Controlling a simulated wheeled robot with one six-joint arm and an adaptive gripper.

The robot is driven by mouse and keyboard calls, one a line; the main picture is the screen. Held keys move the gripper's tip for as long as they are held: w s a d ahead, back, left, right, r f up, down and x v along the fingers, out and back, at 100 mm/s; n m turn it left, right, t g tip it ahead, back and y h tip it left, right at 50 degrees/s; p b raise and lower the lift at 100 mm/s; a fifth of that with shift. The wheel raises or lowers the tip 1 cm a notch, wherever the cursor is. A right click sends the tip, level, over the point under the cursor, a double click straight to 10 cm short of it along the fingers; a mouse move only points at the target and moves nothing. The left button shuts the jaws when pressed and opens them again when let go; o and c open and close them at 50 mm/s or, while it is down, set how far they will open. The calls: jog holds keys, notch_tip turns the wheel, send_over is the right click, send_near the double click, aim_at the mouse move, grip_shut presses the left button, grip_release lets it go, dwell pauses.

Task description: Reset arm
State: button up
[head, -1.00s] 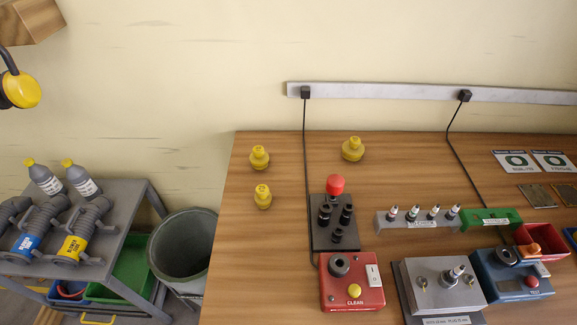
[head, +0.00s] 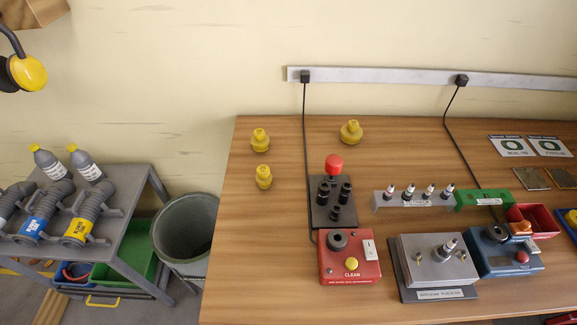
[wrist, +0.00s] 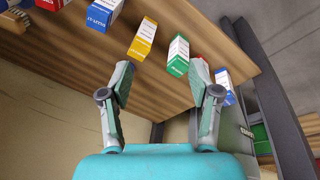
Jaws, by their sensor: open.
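My gripper (wrist: 160,92) shows in the wrist view with its two fingers spread apart and nothing between them. The fingers appear apart from the boxes. My gripper and arm are not visible in the head view.
In the head view, the wooden bench (head: 255,235) holds a red CLEAN box (head: 349,258), a metal block (head: 437,262), a blue tester (head: 508,250) and yellow knobbed pieces (head: 351,132). A grey bin (head: 185,235) stands left of the bench, beside a grey cart (head: 135,245). The bench's left part is mostly clear.

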jog(key=s+r+m+t, duration=0.4)
jog(key=s+r+t, duration=0.2)
jog(key=s+r, duration=0.65)
jog(key=s+r+m+t, duration=0.1)
jog(key=s+r+t, duration=0.2)
jog(key=r, duration=1)
jog(key=s+r+m+t, duration=0.2)
jog(key=s+r+t, duration=0.1)
jog(key=r, duration=1.1)
jog(key=shift+s, duration=0.3)
